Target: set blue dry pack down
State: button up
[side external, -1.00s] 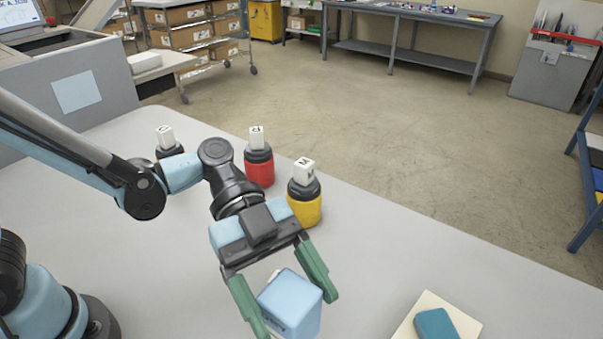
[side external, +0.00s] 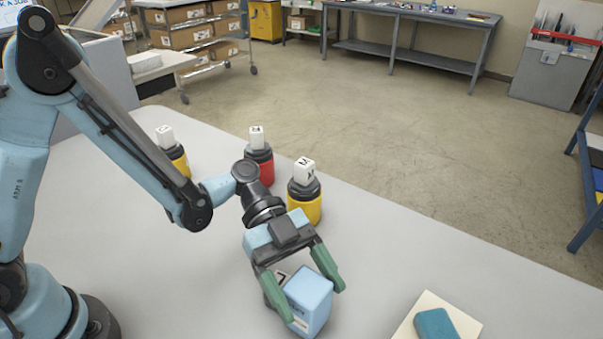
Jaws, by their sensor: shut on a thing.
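The blue dry pack (side external: 316,299) is a light blue box with dark print on its left face, low in the middle of the side external view. My gripper (side external: 312,296) has its two green fingers on either side of the pack and is shut on it. The pack looks slightly tilted. Its lower edge is close to the grey table (side external: 200,270), but I cannot tell whether it touches. A white patch with a dark mark shows between the fingers behind the pack, mostly hidden.
A teal block (side external: 436,325) lies on a cream pad (side external: 404,331) at the lower right. Behind my gripper stand a yellow jar (side external: 305,208), a red jar (side external: 262,170) and another yellow jar (side external: 180,160), each topped with a white lettered block.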

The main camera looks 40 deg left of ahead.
jog(key=shift+f, duration=0.2)
jog(key=o, duration=1.1)
